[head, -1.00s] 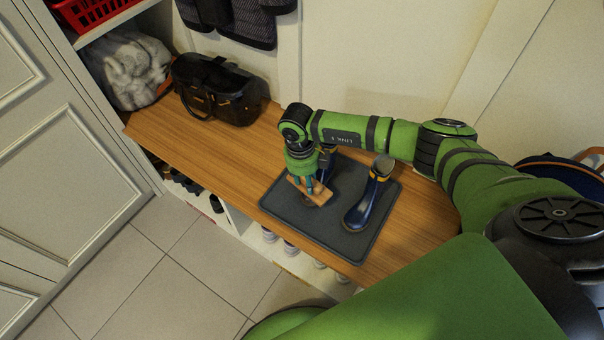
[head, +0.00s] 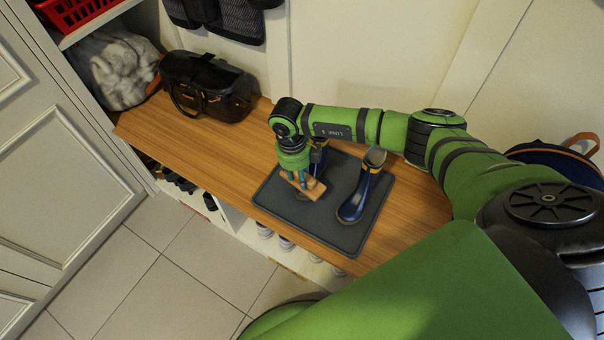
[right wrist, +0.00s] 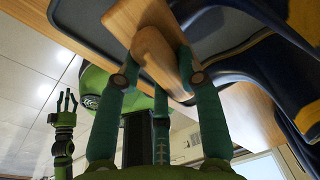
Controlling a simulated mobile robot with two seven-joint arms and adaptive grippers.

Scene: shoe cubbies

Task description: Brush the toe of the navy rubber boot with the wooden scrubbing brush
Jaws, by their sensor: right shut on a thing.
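Two navy rubber boots with yellow bands stand on a dark grey mat (head: 338,236). The right-hand boot (head: 355,202) shows fully. The other boot (head: 320,157) is partly hidden behind my right gripper (head: 303,181). My right gripper is shut on the wooden scrubbing brush (head: 314,192), held low over the toe of the partly hidden boot. In the right wrist view the brush (right wrist: 152,50) sits between the fingers, close to navy boot rubber (right wrist: 228,16); contact is unclear. My left gripper (right wrist: 67,101) shows small there, fingers apart and empty, away from the bench.
The wooden bench (head: 180,133) has clear room left of the mat. A black handbag (head: 215,92) stands at its back left. A backpack (head: 555,163) is at the far right. Cubbies with shoes (head: 263,231) lie below the bench.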

